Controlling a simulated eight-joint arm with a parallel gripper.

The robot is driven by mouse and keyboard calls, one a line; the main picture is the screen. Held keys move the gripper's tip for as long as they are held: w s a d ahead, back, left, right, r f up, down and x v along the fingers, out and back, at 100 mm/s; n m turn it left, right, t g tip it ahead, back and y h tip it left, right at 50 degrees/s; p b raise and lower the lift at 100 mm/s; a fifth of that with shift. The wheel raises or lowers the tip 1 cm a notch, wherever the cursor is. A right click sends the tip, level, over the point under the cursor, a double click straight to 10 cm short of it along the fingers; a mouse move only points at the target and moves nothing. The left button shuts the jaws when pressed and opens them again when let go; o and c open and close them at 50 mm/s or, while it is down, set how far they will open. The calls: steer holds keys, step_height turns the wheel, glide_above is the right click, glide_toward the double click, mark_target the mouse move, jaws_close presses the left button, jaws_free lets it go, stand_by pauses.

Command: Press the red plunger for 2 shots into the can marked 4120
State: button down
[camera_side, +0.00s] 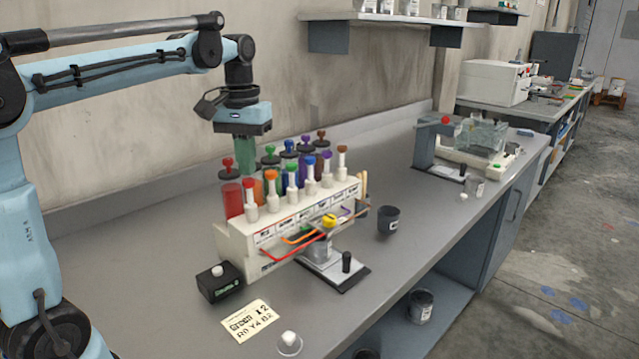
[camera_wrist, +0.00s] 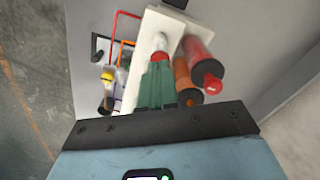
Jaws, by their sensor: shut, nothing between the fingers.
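The red plunger (camera_side: 248,184) is the leftmost of a row of white plungers with coloured caps on the dispenser (camera_side: 262,240). My gripper (camera_side: 246,174) is shut and empty, its green fingers pointing down just above the red cap. In the wrist view the fingertips (camera_wrist: 159,64) overlap the red cap (camera_wrist: 160,55); I cannot tell whether they touch it. A can (camera_side: 320,248) stands under the spouts on a small dark platform, partly hidden by the coloured tubes. A dark cup (camera_side: 388,221) with a white label stands to its right. I cannot read 4120 on either.
Coloured canisters with knobbed lids, including a red one (camera_side: 232,198), stand behind the plungers. A black box (camera_side: 220,282) with a green display and a card (camera_side: 251,321) lie in front at left. A machine with a red knob (camera_side: 445,120) stands farther right. The bench between is mostly clear.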

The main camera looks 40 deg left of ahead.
mark_target(248, 180)
steer(key=shift+f, duration=1.6)
steer(key=shift+r, duration=1.8)
steer(key=shift+f, duration=0.1)
steer(key=shift+f, duration=1.65)
steer(key=shift+r, duration=1.75)
steer(key=shift+r, duration=0.1)
